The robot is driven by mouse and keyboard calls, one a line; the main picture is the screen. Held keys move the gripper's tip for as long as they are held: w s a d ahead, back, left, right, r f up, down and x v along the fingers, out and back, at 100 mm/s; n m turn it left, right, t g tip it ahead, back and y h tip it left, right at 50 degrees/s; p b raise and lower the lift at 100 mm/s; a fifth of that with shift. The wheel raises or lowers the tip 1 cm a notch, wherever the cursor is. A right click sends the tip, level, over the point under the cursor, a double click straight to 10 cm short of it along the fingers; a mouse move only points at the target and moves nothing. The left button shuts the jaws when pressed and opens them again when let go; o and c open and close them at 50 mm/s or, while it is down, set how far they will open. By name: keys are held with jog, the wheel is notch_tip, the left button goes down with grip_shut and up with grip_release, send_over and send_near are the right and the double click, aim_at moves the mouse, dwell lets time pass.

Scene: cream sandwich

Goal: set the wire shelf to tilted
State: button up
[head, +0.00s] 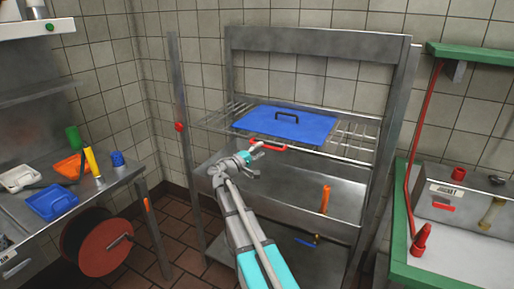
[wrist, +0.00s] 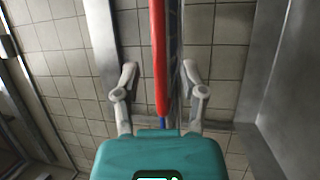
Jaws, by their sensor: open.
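The wire shelf (head: 352,142) is a rack of thin metal rods in the upper part of a steel frame. It looks close to level, but I cannot tell its exact angle. A red handle (head: 268,147) runs along its front edge. My gripper (head: 252,153) is open at the left part of this handle. In the wrist view the red handle (wrist: 159,60) appears between the two spread fingers of my gripper (wrist: 159,72). I cannot tell whether they touch it. A blue lid (head: 287,124) with a black grip lies on the shelf.
Solid steel shelves lie below, with an orange upright object (head: 325,199) on the middle one. A left table (head: 117,185) holds a blue bin (head: 52,203), with a red reel (head: 97,242) below. A green-edged counter (head: 455,277) stands right. Tiled floor shows left of the rack.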

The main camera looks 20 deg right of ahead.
aim_at(265, 146)
jog(key=shift+x, duration=1.55)
grip_shut()
